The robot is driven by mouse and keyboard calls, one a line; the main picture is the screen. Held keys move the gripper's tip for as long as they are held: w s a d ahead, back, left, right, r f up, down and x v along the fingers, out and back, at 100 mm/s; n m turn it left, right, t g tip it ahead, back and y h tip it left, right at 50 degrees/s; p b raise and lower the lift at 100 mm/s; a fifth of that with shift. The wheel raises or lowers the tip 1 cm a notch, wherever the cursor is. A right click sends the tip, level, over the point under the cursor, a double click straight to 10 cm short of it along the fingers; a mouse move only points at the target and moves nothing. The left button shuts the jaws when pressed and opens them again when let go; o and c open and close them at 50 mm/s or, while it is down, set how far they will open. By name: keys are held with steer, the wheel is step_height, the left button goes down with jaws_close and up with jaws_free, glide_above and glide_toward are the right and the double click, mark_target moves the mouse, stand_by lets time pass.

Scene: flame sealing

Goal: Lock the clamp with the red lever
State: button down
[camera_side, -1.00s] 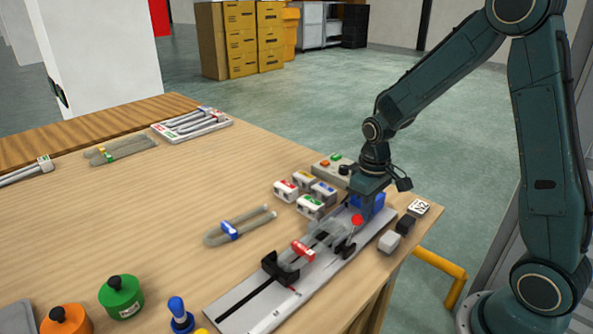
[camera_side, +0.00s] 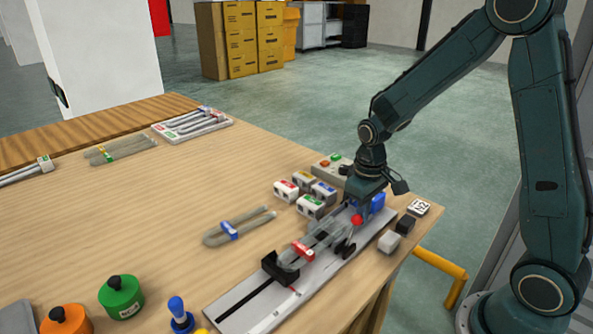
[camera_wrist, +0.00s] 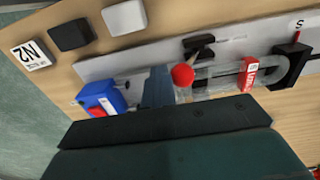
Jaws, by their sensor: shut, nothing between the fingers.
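The lever's red ball knob (camera_side: 357,220) stands at the right part of a grey rail plate (camera_side: 240,293); the red knob also shows in the wrist view (camera_wrist: 183,75). My gripper (camera_side: 355,208) is shut and empty, pointing down right beside the knob; in the wrist view its fingers (camera_wrist: 158,88) are just left of it. I cannot tell whether they touch. A clear glass tube with a red tag (camera_side: 302,250) lies along the plate, its near end at a black holder (camera_side: 280,266). A dark clamp part (camera_wrist: 199,47) sits beside the tube.
A blue block (camera_side: 378,202) is at the plate's far end, close to my gripper. Black (camera_side: 405,225) and light grey (camera_side: 389,242) blocks stand to the right. Several labelled white blocks (camera_side: 310,206) and a blue-tagged tube (camera_side: 230,230) lie left of the plate.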

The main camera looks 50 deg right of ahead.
mark_target(354, 219)
steer(key=shift+a, duration=0.25)
steer(key=shift+a+r, duration=0.15)
steer(key=shift+a, duration=0.3)
steer(key=shift+s+a+r, duration=0.1)
steer(key=shift+s+a, duration=0.05)
steer(key=shift+a, duration=0.25)
steer(key=shift+a+r, duration=0.15)
steer(key=shift+a, duration=0.1)
steer(key=shift+a+r, duration=0.1)
steer(key=shift+a, duration=0.5)
stand_by(0.5)
steer(key=shift+a, duration=0.5)
steer(key=shift+d, duration=0.5)
steer(key=shift+d, duration=0.15)
